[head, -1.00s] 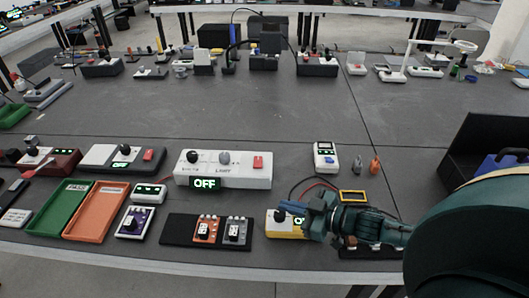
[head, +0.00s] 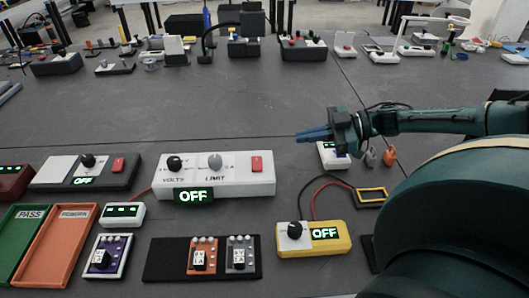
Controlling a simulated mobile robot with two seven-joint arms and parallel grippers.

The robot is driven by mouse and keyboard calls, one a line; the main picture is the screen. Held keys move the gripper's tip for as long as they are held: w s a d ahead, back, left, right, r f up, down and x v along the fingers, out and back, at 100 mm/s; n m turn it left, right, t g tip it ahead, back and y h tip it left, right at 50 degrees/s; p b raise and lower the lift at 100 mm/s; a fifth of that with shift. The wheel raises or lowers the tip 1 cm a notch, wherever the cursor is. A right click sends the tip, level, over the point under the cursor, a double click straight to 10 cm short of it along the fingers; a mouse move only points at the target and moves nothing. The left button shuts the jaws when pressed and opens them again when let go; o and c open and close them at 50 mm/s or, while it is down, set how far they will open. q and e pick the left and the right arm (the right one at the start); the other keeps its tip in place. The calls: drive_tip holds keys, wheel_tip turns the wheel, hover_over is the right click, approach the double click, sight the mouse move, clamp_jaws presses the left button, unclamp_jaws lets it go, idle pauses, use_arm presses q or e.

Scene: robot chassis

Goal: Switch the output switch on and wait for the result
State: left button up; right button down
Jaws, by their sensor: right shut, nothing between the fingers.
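The white power supply (head: 236,189) stands mid-table with a black VOLTS knob (head: 174,163), a grey LIMIT knob (head: 215,161) and a red switch (head: 256,161) at its right end. Its green display (head: 193,195) reads OFF. A yellow meter (head: 338,243) with a black dial (head: 295,230) stands in front to the right; its display (head: 325,233) also reads OFF. My right gripper (head: 300,135) is shut and empty, pointing left, in the air above and to the right of the red switch. My left gripper is not in view.
A green PASS tray (head: 18,250) and an orange tray (head: 62,245) lie at left. A black board (head: 165,262) bears two small modules. A yellow-framed part (head: 371,195) lies near the meter's red and black leads (head: 314,195). The middle of the table is clear.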

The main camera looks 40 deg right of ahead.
drive_tip(key=shift+a, duration=0.1)
hover_over(266, 163)
drive_tip(key=shift+s+a+f, duration=0.15)
drive_tip(key=shift+s+f, duration=0.1)
drive_tip(key=shift+f, duration=0.3)
drive_tip(key=shift+s+a+f, duration=0.1)
drive_tip(key=shift+s+f, duration=0.1)
drive_tip(key=shift+f, duration=0.3)
drive_tip(key=f, duration=0.1)
drive_tip(key=f+b, duration=0.1)
drive_tip(key=f, duration=0.1)
drive_tip(key=shift+w+d+f, duration=0.15)
drive_tip(key=shift+w+f, duration=0.1)
drive_tip(key=shift+w, duration=0.1)
drive_tip(key=shift+f, duration=0.4)
